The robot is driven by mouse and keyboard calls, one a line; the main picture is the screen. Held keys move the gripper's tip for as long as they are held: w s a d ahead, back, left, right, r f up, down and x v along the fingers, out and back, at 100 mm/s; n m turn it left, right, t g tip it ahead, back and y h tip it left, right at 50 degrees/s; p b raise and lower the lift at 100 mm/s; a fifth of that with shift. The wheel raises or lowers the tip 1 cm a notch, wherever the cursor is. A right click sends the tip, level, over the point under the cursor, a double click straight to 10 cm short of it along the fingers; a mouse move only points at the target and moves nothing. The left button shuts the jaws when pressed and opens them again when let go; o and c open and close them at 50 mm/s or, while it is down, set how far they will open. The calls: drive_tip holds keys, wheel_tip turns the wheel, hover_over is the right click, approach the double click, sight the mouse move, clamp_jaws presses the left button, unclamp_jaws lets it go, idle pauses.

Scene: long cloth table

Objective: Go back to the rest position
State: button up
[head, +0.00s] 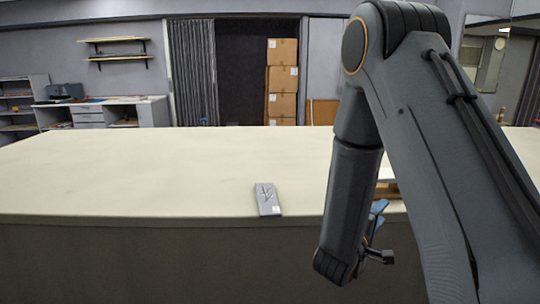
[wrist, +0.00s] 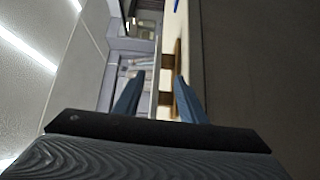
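My gripper (wrist: 158,96) is open, with its two blue fingers apart and nothing held between them in the wrist view. In the head view my gripper (head: 376,216) is partly hidden behind my arm, at the front edge of the long cream table (head: 150,175). My arm is folded down on the right side of the head view.
A flat grey item (head: 267,199) lies near the table's front edge, left of my arm. A brown wooden thing (head: 388,190) shows partly behind my arm; brown parts also appear beyond the fingers in the wrist view (wrist: 177,62). The table's left is clear.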

drive_tip(key=a+f+m+g+y, duration=0.2)
drive_tip(key=a+f+m+y, duration=0.15)
drive_tip(key=a+y, duration=0.4)
drive_tip(key=s+a+f+m+g+y, duration=0.2)
drive_tip(key=s+a+g+y, duration=0.2)
drive_tip(key=s+a, duration=0.15)
drive_tip(key=s+d+r+m+g, duration=0.1)
drive_tip(key=s+m+g, duration=0.2)
drive_tip(key=s, duration=1.5)
drive_tip(key=g, duration=0.3)
drive_tip(key=shift+s+d+r+g+y, duration=0.2)
drive_tip(key=shift+s+g+y, duration=0.05)
drive_tip(key=shift+g+y, duration=0.1)
